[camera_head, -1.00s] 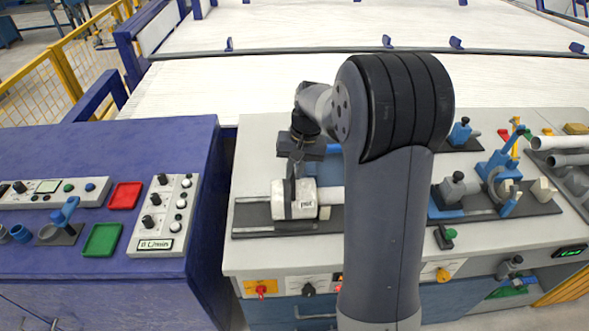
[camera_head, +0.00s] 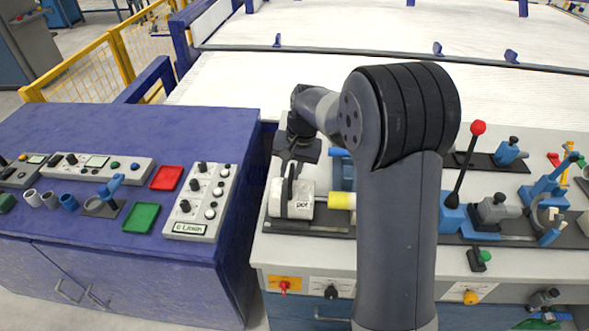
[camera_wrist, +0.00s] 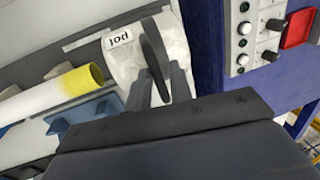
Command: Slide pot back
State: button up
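The pot (camera_head: 301,204) is a short white cylinder marked "pot", lying on its side at the left end of a dark base plate (camera_head: 322,231). It also shows in the wrist view (camera_wrist: 118,62). A dark upright handle (camera_wrist: 153,62) stands on it. My gripper (camera_head: 289,181) reaches down onto the pot from above, its fingers (camera_wrist: 160,88) on either side of the handle and seemingly shut on it; the exact contact is partly hidden. A white pipe with a yellow end (camera_head: 342,201) points at the pot from the right and also shows in the wrist view (camera_wrist: 58,93). My arm hides its other end.
Blue supports (camera_head: 343,172) stand behind the pipe. A red-knobbed lever (camera_head: 466,165) and blue clamps (camera_head: 545,200) stand right of my arm. The blue cabinet (camera_head: 110,130) at left holds control boxes, a red tray (camera_head: 167,178) and a green tray (camera_head: 141,217).

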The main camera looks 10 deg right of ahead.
jog(key=shift+o, duration=1.4)
jog(key=v, duration=1)
jog(key=shift+r+b, duration=0.35)
jog(key=shift+b, duration=0.1)
jog(key=shift+a+f, duration=0.1)
jog(key=p+x, duration=0.1)
jog(key=x, duration=0.9)
jog(key=shift+f, duration=0.25)
jog(key=shift+d+f, duration=0.1)
jog(key=shift+d, duration=0.25)
jog(key=shift+s+d, duration=0.1)
jog(key=shift+d, duration=0.3)
jog(key=shift+s, duration=0.1)
